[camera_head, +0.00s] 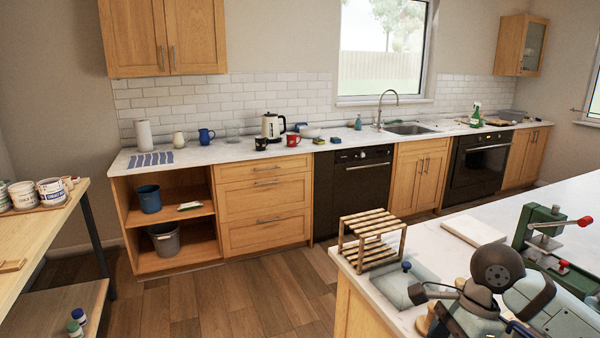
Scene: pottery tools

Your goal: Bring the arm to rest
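My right arm shows in the head view at the lower right, with a round dark joint and grey links above the white counter (445,243). A dark end part, which seems to be my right gripper (425,293), points left over the counter edge. I cannot make out its fingers or whether it holds anything. My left arm and gripper are not in view.
A wooden slatted rack (372,228) and a pale grey slab (393,285) lie close to the arm. A green clamp-like tool with a red handle (540,222) stands behind it. A pale board (473,231) lies flat. The wooden floor (220,305) is open.

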